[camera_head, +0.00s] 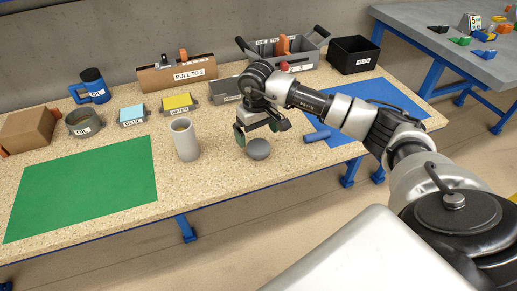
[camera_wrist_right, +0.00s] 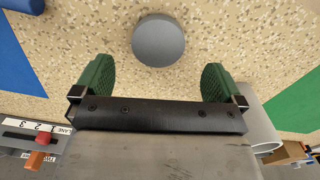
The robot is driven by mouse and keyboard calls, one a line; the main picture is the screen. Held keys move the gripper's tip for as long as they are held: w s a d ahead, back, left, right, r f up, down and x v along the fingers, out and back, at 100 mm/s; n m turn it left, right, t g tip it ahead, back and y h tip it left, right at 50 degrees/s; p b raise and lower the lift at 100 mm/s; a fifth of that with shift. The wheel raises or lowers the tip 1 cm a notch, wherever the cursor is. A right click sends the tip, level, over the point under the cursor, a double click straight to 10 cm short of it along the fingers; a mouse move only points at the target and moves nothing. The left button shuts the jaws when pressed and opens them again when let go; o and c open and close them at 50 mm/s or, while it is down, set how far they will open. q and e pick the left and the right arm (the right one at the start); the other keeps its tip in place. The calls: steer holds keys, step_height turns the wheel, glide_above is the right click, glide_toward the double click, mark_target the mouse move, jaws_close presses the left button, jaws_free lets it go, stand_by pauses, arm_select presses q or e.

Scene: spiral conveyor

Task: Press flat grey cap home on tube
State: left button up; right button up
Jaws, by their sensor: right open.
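The flat grey cap (camera_head: 258,149) lies on the speckled table, right of the tube. It also shows in the right wrist view (camera_wrist_right: 158,39), beyond the fingertips and between their lines. The light grey tube (camera_head: 186,142) stands upright on the table with its open top showing. In the right wrist view the tube (camera_wrist_right: 262,125) shows partly at the right, beside the gripper. My right gripper (camera_head: 261,135) is open and empty, just above and behind the cap. Its green finger pads (camera_wrist_right: 155,75) are apart, with nothing between them. My left gripper is not seen.
A green mat (camera_head: 85,188) lies at the left and a blue mat (camera_head: 375,115) at the right. A blue cylinder (camera_head: 317,136) lies by the blue mat.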

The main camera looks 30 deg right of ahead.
mark_target(258, 145)
steer(key=shift+f, duration=0.65)
step_height(258, 145, down, 5)
steer(key=shift+w+d+r, duration=0.15)
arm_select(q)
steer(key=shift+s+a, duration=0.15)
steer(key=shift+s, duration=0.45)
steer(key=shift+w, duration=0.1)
arm_select(e)
steer(key=shift+c, duration=0.8)
steer(key=c, duration=0.8)
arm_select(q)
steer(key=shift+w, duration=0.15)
arm_select(e)
steer(key=shift+r, duration=0.1)
